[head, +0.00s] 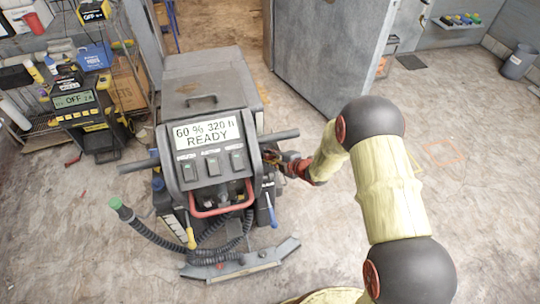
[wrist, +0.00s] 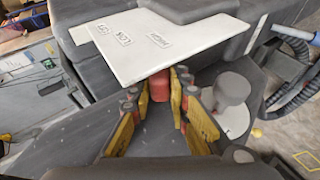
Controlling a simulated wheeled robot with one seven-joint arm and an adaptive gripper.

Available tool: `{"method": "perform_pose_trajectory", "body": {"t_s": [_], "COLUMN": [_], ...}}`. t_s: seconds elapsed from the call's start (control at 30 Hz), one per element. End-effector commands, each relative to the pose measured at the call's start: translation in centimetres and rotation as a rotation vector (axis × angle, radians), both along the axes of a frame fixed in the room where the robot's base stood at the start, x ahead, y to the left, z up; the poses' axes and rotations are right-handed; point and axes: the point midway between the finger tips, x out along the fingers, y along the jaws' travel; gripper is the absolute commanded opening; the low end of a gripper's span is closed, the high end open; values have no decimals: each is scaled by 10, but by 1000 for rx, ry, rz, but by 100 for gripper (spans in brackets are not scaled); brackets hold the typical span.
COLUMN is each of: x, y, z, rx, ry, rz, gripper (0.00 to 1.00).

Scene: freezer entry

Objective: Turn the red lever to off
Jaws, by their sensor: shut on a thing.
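The red lever (wrist: 160,86) shows in the wrist view as a short red piece between the yellow fingers of my gripper (wrist: 161,103). The fingers are shut on it. A white plate (wrist: 130,60) with small dark labels lies just beyond the lever; part of the lever may be hidden behind it. In the head view, my gripper (head: 274,158) is at the right side of the grey floor machine (head: 208,100), below its right handle. The lever cannot be made out there. The machine's display (head: 206,132) reads "60 % 320 h READY".
A grey knob (wrist: 233,88) stands right of the fingers in the wrist view. A red bar (head: 222,210) and dark hoses (head: 150,232) are on the machine's front. Cluttered shelves (head: 45,120) stand at left. The floor (head: 470,180) at right is mostly open.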

Motion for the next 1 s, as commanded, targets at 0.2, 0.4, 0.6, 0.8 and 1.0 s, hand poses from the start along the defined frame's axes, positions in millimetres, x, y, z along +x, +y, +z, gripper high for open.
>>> {"method": "perform_pose_trajectory", "body": {"t_s": [0.2, 0.4, 0.6, 0.8, 1.0], "x": [4, 5, 5, 5, 5], "y": [2, 2, 2, 2, 1], "z": [11, 10, 9, 9, 9], "rx": [-18, -26, -26, -25, -25], "ry": [61, 82, 82, 81, 83], "rz": [2, -1, -1, -1, -1], "gripper": [0, 0, 0, 25, 36]}}
